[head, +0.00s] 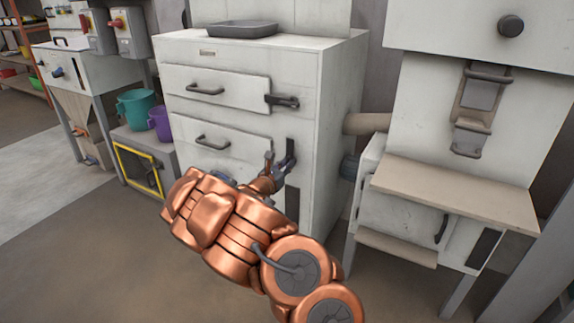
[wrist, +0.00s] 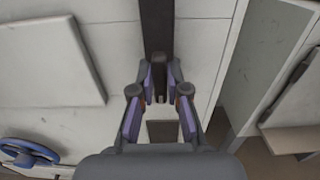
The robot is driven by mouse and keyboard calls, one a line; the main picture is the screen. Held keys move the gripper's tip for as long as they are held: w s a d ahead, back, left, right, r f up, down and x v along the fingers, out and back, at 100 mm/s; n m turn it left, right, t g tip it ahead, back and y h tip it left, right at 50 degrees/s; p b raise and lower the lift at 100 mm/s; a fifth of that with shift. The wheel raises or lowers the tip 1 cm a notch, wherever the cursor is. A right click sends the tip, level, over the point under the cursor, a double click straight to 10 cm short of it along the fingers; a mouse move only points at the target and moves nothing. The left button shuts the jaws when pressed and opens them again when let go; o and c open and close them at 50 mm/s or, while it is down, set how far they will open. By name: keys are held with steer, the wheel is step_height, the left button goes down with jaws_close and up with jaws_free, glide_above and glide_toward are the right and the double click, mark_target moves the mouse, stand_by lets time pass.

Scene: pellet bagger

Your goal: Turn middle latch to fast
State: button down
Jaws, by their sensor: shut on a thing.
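The middle latch (head: 290,149) is a dark lever at the right edge of the white cabinet's middle door (head: 228,147). Its visible part stands roughly upright. My gripper (head: 275,165) reaches it from the front left, and my copper arm hides the lower part of the door. In the wrist view my gripper (wrist: 160,82) has its purple-lined fingers closed on the dark latch piece between them. A dark upright strip (wrist: 157,30) runs up from there. No lettering for the latch positions can be read.
The upper door (head: 218,88) has its own latch (head: 282,101), lying about level. A grey tray (head: 242,29) sits on top. A machine with a tan shelf (head: 455,190) stands to the right. Teal and purple buckets (head: 136,108) stand left. A blue handwheel (wrist: 28,153) shows in the wrist view.

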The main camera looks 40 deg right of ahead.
steer(key=shift+r+p, duration=0.15)
steer(key=shift+p, duration=0.5)
steer(key=shift+r+n+p, duration=0.15)
steer(key=shift+n+p, duration=0.55)
steer(key=shift+p, duration=0.2)
steer(key=n+p, duration=0.2)
steer(key=p, duration=0.1)
steer(key=n+p, duration=0.1)
steer(key=n, duration=0.3)
steer(key=n+p, duration=0.2)
steer(key=n, duration=0.3)
steer(key=f+n+p, duration=0.1)
steer(key=n+p, duration=0.1)
steer(key=n, duration=0.3)
steer(key=shift+w+a+f, duration=0.1)
steer(key=shift+w, duration=0.15)
steer(key=shift+n, duration=0.4)
steer(key=c, duration=1.2)
jaws_free()
